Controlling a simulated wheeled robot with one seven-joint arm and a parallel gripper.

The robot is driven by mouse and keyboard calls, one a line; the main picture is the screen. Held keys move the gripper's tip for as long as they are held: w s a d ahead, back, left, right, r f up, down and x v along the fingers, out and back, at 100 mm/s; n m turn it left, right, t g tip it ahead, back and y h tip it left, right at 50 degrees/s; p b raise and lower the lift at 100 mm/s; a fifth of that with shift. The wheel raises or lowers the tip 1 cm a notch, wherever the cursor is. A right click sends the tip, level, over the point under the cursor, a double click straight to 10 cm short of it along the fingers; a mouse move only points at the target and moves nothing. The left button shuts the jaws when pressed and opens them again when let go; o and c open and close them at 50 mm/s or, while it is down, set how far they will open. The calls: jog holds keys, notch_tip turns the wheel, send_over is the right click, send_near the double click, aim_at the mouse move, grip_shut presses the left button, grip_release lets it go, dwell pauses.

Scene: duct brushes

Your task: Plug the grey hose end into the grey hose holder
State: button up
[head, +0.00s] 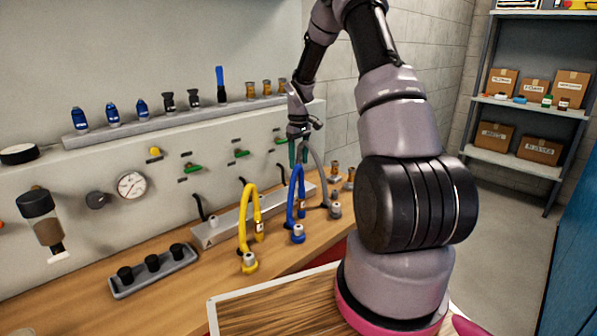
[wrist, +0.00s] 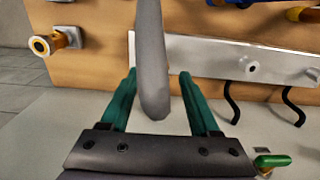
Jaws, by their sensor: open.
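My gripper (head: 298,156) is open, its green fingers pointing down above the back of the workbench. In the wrist view my gripper (wrist: 157,76) has the grey hose (wrist: 153,60) between its spread fingers, with gaps visible at both sides. In the head view the grey hose (head: 321,178) arches from beside the fingers down to a grey fitting (head: 335,210) on the bench. The hose's other end is hidden by my gripper. I cannot tell which grey fitting is the holder.
A yellow hose (head: 243,215) and a blue hose (head: 290,205) arch to the left of the grey one. A metal rail (head: 215,228) runs along the wall behind them. A wall shelf (head: 170,122) holds several brushes and fittings. Brass fittings (head: 336,170) stand at the right.

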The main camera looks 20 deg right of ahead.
aim_at(299, 169)
jog(key=shift+f, duration=2.6)
grip_shut()
jog(key=shift+r, duration=0.1)
jog(key=shift+r, duration=2.95)
jog(key=s+d+f, duration=0.2)
jog(key=s+d, duration=0.4)
jog(key=d, duration=0.5)
jog(key=shift+d+f, duration=0.35)
jog(key=shift+f, duration=0.05)
jog(key=shift+s, duration=0.15)
